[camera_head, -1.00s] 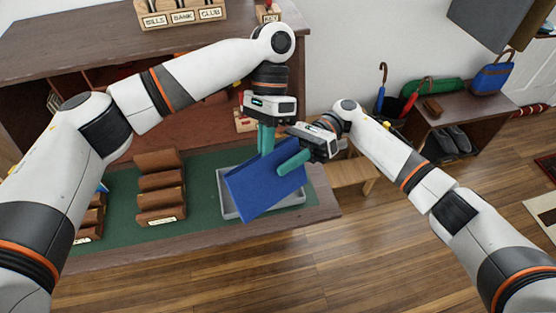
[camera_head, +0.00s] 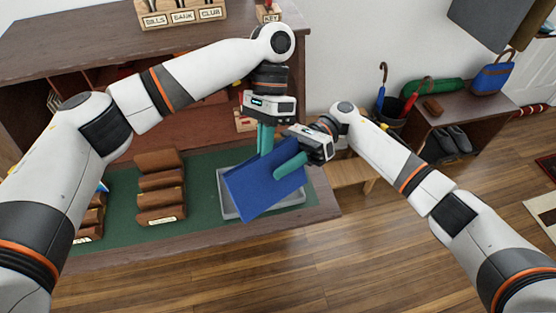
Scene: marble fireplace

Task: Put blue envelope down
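The blue envelope (camera_head: 262,187) is tilted above a grey tray (camera_head: 291,207) on the desk's green mat. My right gripper (camera_head: 290,164) is at its upper right edge, with a green finger across its front face, and appears shut on it. My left gripper (camera_head: 265,140) points down at the envelope's top edge from above. Its fingertips are partly hidden behind the envelope, so I cannot tell whether it grips it.
A brown stepped letter holder (camera_head: 161,188) stands left of the tray on the green mat (camera_head: 118,212). A labelled wooden rack (camera_head: 181,12) is on top of the desk. A wooden stool (camera_head: 350,174) and a bench (camera_head: 465,110) with bags are at the right.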

